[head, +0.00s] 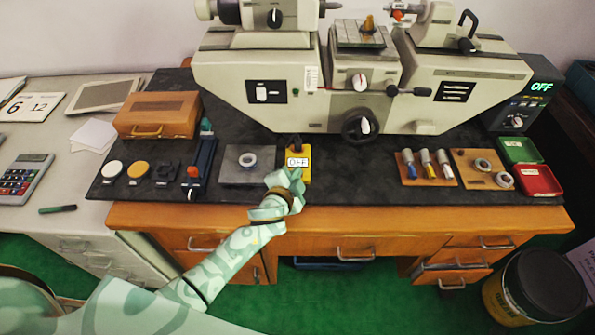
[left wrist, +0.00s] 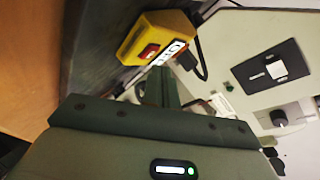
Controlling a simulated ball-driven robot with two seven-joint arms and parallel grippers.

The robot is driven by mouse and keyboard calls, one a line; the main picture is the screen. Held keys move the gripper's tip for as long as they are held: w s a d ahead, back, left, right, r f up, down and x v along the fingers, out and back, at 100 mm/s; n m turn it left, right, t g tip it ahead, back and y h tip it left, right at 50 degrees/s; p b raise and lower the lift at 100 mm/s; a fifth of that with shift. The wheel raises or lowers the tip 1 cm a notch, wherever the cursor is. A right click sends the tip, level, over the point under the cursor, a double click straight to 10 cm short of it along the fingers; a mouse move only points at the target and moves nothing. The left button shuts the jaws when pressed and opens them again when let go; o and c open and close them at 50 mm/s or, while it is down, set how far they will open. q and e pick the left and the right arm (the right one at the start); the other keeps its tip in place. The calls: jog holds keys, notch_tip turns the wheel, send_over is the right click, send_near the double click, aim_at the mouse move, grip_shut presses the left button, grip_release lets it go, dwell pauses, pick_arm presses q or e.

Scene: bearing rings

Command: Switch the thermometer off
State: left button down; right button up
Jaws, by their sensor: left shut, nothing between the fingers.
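A yellow box (head: 305,175) with a white label reading OFF stands at the front of the dark bench mat. In the left wrist view the yellow box (left wrist: 160,28) shows a red rocker switch (left wrist: 149,52), and a black cable leaves it. A dark unit with a lit green OFF display (head: 541,87) stands at the far right. I cannot tell from the pictures which of these is the thermometer. My left gripper (head: 285,182) is shut and empty, at the near-left edge of the yellow box. The shut fingers (left wrist: 160,85) show beside the label; contact is unclear. My right gripper is out of view.
A large measuring machine (head: 440,95) stands behind the yellow box. A grey plate (head: 236,178) with a ring lies to the left. A wooden board (head: 425,177) with several small tools, and green and red trays (head: 538,180), are to the right.

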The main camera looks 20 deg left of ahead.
pick_arm(q)
jog(key=s+r+p, duration=0.1)
jog(key=r+p, duration=0.2)
jog(key=s+r+p, duration=0.1)
jog(key=r+p, duration=0.1)
jog(key=shift+s+d+r, duration=0.15)
jog(key=shift+s+d, duration=0.15)
jog(key=shift+d, duration=0.05)
